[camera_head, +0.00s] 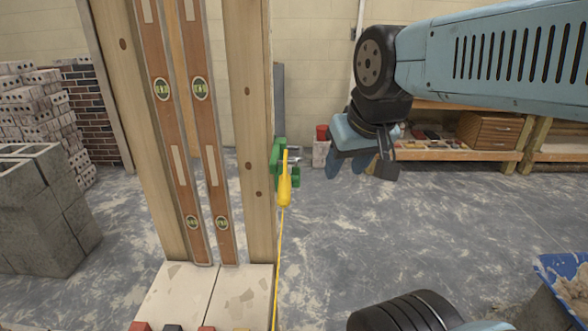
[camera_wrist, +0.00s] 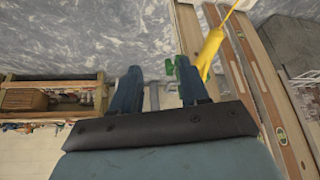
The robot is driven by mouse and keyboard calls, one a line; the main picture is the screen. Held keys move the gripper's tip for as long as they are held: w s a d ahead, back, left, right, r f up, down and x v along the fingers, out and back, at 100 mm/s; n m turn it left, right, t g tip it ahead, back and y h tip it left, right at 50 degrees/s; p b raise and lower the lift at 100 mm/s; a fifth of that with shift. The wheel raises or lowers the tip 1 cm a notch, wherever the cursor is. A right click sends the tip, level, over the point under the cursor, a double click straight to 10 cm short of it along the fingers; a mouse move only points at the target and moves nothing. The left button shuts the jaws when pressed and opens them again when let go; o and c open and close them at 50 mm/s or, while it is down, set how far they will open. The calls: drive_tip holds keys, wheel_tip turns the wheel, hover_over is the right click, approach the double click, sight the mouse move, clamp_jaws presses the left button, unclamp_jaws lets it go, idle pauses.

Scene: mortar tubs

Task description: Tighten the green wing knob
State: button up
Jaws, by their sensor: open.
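A green clamp-like fitting (camera_head: 277,163) sits on the right side of the right wooden post. I cannot pick out the wing knob clearly from the rest of this green part. A small metal piece shows beside it. A yellow tool-like body (camera_head: 285,190) hangs in front of it and hides part of it. My gripper (camera_head: 346,166) is to the right of the green part, apart from it, with blue fingers open and empty. In the wrist view, the green part (camera_wrist: 169,66) shows near the right fingertip of my gripper (camera_wrist: 156,73), with the yellow body (camera_wrist: 210,52) to its right.
A yellow line (camera_head: 280,260) runs down from the yellow body. Two wooden spirit levels (camera_head: 198,130) stand between the posts (camera_head: 247,100). Grey blocks (camera_head: 40,205) are at the left, shelves (camera_head: 460,154) behind, and a blue mortar tub (camera_head: 550,267) at the lower right. The middle floor is clear.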

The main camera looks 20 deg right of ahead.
drive_tip(key=shift+f, duration=0.1)
drive_tip(key=m+y, duration=1.7)
drive_tip(key=m, duration=0.5)
approach(295, 175)
drive_tip(key=x, duration=0.8)
drive_tip(key=shift+w+r, duration=0.2)
drive_tip(key=shift+r, duration=0.3)
drive_tip(key=shift+d, duration=0.1)
